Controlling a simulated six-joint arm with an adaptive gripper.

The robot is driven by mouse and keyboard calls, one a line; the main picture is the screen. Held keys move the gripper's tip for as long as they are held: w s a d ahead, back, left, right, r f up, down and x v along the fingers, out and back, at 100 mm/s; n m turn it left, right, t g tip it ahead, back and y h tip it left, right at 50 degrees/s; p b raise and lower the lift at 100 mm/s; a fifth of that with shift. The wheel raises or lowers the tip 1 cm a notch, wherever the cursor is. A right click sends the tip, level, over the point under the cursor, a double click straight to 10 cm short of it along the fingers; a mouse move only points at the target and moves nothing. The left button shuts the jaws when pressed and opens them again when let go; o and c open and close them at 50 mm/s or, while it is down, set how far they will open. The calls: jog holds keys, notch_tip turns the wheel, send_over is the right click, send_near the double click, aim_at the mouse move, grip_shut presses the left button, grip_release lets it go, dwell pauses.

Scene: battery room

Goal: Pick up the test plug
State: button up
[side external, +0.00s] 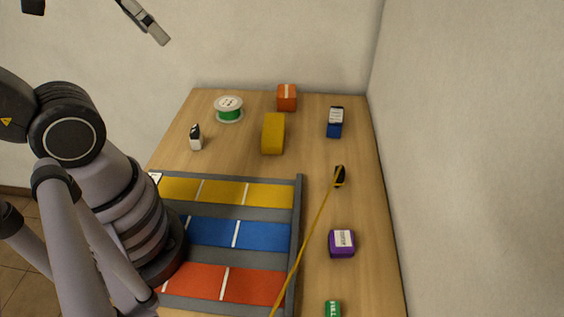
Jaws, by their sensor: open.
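A small black piece with a yellow cable, which looks like the test plug (340,177), lies on the right part of the wooden table. The cable (312,227) runs from it toward the lower left, over the edge of the tray. My gripper (146,20) is only partly in view at the top left, high above the table and well away from the plug. A grey finger shows, and the jaws are open with nothing seen between them.
A grey tray (298,200) holds yellow, blue and red strips. Behind it stand a green spool (229,110), a yellow block (273,134), an orange box (287,98), a blue box (335,122) and a small black-white item (196,137). Purple (342,244) and green (333,309) boxes are nearer. A wall borders the right.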

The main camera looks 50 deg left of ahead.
jog(key=w+a+f+m+t, duration=0.1)
jog(key=w+f+m, duration=0.1)
jog(key=w+f, duration=0.35)
jog(key=w+a+f+m, duration=0.2)
jog(key=w, duration=0.7)
jog(key=w+a+f+m+t, duration=0.1)
jog(key=w+f, duration=0.3)
jog(key=w, duration=0.3)
jog(key=m+t+h, duration=0.2)
jog(key=m+h, duration=0.2)
jog(key=h, duration=0.5)
send_near(340, 169)
jog(key=shift+n, duration=0.3)
jog(key=x, duration=0.2)
jog(key=f+x, duration=0.1)
jog(key=x, duration=0.2)
jog(key=shift+a, duration=0.2)
jog(key=shift+t, duration=0.3)
jog(key=shift+d+x, duration=0.2)
jog(key=shift+x, duration=2.5)
jog(key=shift+s+r, duration=0.15)
grip_shut()
